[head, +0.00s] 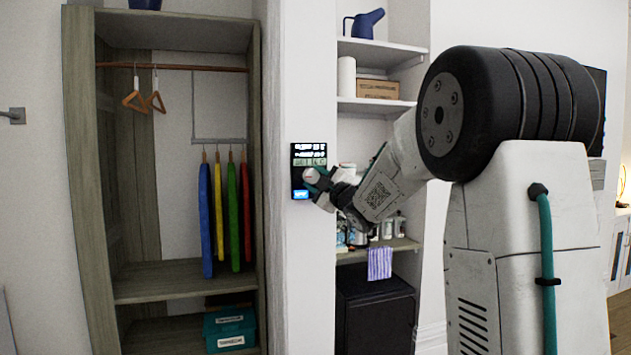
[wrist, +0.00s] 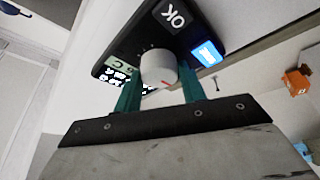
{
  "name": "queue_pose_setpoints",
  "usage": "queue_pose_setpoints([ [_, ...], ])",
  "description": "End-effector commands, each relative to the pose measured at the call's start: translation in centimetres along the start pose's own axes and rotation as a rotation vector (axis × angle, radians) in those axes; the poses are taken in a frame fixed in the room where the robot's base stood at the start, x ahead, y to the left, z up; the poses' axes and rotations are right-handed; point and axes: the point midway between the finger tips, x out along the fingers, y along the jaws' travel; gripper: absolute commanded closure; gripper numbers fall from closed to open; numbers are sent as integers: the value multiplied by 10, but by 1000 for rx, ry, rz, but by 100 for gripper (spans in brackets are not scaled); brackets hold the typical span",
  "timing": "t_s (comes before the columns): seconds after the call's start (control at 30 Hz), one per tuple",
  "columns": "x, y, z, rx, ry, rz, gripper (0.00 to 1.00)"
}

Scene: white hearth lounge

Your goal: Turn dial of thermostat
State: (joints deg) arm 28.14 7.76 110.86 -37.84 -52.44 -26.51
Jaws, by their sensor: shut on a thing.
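The thermostat (head: 308,160) is a black panel on the white wall pillar, with a lit white readout at the top and a blue lit patch (head: 301,195) at the bottom. In the wrist view the panel (wrist: 196,33) shows a grey OK button and a blue lit button. Its round white dial (wrist: 158,67) has a small red mark on its rim. My gripper (wrist: 161,85) has its teal fingers shut on the dial, one on either side. In the head view my gripper (head: 318,181) covers the panel's lower right part, and the dial (head: 311,175) partly shows.
An open wardrobe (head: 78,160) with hangers and coloured boards stands left of the pillar. Shelves (head: 382,104) with a blue watering can, a box and bottles stand right of it, behind my arm. A striped cloth (head: 380,263) hangs from the lower shelf.

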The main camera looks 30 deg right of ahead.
Motion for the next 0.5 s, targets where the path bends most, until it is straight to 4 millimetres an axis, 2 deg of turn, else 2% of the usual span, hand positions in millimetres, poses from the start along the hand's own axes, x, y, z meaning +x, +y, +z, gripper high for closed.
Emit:
queue_pose_setpoints([
  [0.5,0,0,0,-81,5,-36,82],
])
